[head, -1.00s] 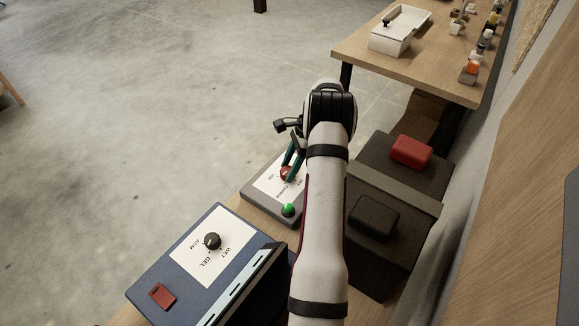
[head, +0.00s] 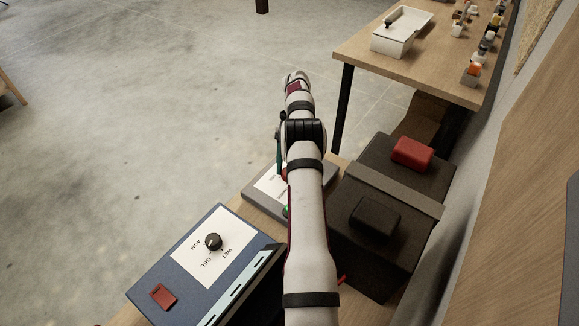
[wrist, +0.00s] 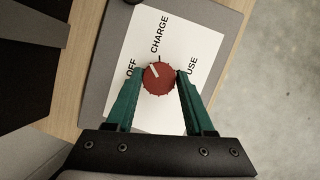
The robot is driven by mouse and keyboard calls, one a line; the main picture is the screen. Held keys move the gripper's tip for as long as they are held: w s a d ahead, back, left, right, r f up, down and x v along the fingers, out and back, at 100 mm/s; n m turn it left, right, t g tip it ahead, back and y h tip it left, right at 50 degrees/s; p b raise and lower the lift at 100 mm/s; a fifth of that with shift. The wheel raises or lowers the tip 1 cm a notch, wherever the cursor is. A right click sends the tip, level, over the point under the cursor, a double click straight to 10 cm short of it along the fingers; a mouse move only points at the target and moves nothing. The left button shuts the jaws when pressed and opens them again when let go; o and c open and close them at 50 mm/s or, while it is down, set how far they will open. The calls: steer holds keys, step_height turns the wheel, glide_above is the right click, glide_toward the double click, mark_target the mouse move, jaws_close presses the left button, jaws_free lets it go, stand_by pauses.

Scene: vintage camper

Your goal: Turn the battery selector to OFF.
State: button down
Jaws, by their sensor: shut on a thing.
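The battery selector is a round red knob (wrist: 159,78) on a white label plate (wrist: 185,42) printed OFF, CHARGE and USE. In the wrist view its pale pointer line leans up and left, between OFF and CHARGE. My gripper (wrist: 161,73) has its green fingers on the left and right sides of the knob, shut on it. In the head view only a sliver of the knob (head: 285,174) shows beside my arm, which hides most of the gripper and part of the grey selector panel (head: 250,197).
A blue charger box (head: 150,277) with a black dial (head: 213,241) and a red switch (head: 163,296) stands at front left. A black battery (head: 345,235) with a red cap (head: 412,154) is right of my arm. A green light (head: 285,211) is half hidden. A wooden table (head: 375,70) stands behind.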

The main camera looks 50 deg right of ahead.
steer(key=n, duration=0.2)
steer(key=n+g+h, duration=0.1)
steer(key=n, duration=0.1)
steer(key=shift+w+a+g, duration=0.1)
steer(key=shift+a+g, duration=0.05)
steer(key=shift+g, duration=0.15)
steer(key=shift+n+g+h, duration=0.3)
steer(key=shift+n+h, duration=0.3)
steer(key=shift+n, duration=1.7)
steer(key=shift+c, duration=1.4)
jaws_free()
